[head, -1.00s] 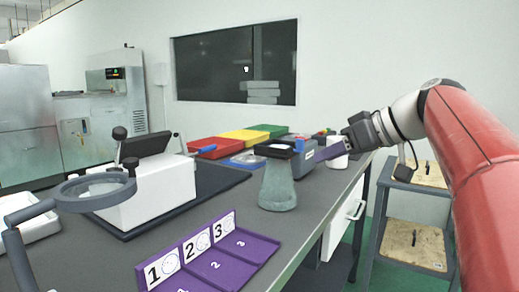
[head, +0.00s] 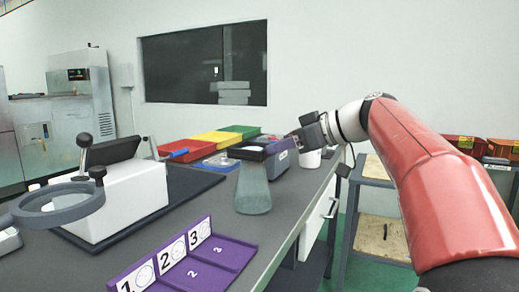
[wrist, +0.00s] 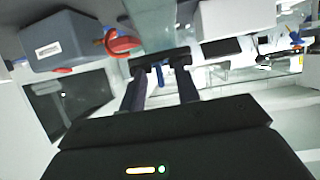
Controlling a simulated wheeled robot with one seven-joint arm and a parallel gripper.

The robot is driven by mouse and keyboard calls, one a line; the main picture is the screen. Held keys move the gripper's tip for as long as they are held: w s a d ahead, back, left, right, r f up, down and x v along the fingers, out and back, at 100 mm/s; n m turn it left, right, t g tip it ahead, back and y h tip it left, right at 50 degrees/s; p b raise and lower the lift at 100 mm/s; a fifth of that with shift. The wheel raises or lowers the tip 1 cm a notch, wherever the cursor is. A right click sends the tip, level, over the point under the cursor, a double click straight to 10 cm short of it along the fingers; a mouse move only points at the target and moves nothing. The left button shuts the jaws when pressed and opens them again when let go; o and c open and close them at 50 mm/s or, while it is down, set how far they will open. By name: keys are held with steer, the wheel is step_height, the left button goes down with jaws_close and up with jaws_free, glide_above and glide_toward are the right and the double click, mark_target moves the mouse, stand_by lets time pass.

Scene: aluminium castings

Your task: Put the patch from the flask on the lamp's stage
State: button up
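The flask (head: 253,190), a cone-shaped greenish vessel, stands upright on the bench. A dark block-like shape (head: 247,153) shows at its top; I cannot tell whether this is part of the flask or my fingertips. My gripper (head: 281,146) comes in from the right at the flask's top. In the wrist view the fingers of my gripper (wrist: 161,65) stand apart, with their tips close to the pale flask (wrist: 150,25). I cannot make out the patch. The lamp (head: 55,218), a grey ring on an arm, is at the left. Its stage is not clearly visible.
A purple tray numbered 1, 2, 3 (head: 232,250) lies in front of the flask. A white box with a dark screen (head: 130,200) stands left on a dark mat. Red, yellow and green bins (head: 185,150) and a grey-blue box (head: 284,163) are behind.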

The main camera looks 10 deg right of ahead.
jaws_close()
steer(key=shift+r, duration=0.15)
